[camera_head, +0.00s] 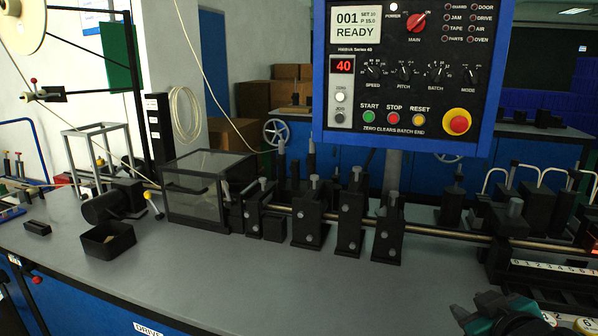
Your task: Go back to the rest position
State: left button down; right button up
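My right gripper (504,315) shows as a dark teal and black shape at the bottom right edge, partly cut off by the frame. It is low over the front right of the grey bench (270,278), in front of the dark machine base with a numbered scale (550,268). I cannot tell whether its fingers are open or shut, and I see nothing clearly held. I do not make out my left gripper in this view.
A control panel (404,80) reading READY hangs over the bench. A tape reel (22,22) hangs at upper left.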

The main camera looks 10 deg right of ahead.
jog(key=s+a+f+g+y, duration=0.4)
jog(key=s+a+f+g, duration=0.4)
jog(key=s+a+f, duration=0.8)
jog(key=w+a+f+t+y, duration=0.1)
jog(key=w+f+t, duration=0.5)
jog(key=f+t, duration=0.1)
jog(key=shift+w+a+f+n+y, duration=0.15)
jog(key=shift+a+f+n+y, duration=0.2)
jog(key=shift+f, duration=0.35)
